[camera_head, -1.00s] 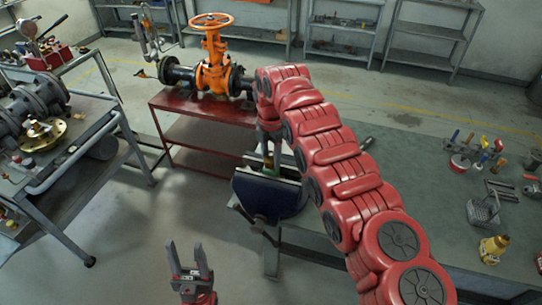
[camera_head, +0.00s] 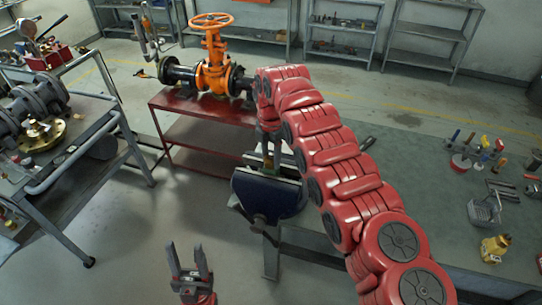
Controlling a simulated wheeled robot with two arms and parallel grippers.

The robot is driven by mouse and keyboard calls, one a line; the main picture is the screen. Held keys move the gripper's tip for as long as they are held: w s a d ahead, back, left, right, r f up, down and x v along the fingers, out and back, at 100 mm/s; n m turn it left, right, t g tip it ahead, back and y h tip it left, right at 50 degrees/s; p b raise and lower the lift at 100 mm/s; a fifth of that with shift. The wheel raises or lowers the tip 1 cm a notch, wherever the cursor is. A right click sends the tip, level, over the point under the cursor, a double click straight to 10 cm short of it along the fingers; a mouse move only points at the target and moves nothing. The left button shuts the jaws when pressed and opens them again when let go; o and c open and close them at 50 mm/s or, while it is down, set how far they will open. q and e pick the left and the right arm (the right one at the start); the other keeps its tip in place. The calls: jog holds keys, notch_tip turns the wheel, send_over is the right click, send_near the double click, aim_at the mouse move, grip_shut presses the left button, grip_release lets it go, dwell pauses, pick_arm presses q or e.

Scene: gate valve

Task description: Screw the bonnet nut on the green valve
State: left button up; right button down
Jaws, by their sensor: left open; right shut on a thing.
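My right gripper (camera_head: 268,158) points down over the blue vise (camera_head: 262,197) at the left end of the workbench. It is shut on a small part at the top of the vise jaws. The part is mostly hidden by the fingers; it appears to be the bonnet nut, but I cannot tell how it sits on the valve. A little green of the valve (camera_head: 266,164) shows between the fingers just above the jaws. My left gripper (camera_head: 187,262) is open and empty, fingers up, low in the picture over bare floor, apart from the vise.
The workbench (camera_head: 400,165) runs to the right with screwdrivers, a wire basket (camera_head: 484,212) and a yellow bottle jack (camera_head: 493,249). An orange gate valve (camera_head: 213,72) stands on a red table (camera_head: 190,108) behind. A cart (camera_head: 60,190) with dark pipe fittings is at left.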

jog(key=shift+c, duration=1.3)
grip_release()
jog(key=shift+r, duration=0.2)
jog(key=shift+r+p, duration=0.35)
jog(key=shift+r, duration=0.7)
jog(key=shift+r+p, duration=1.6)
jog(key=shift+r, duration=0.75)
jog(key=shift+f, duration=0.1)
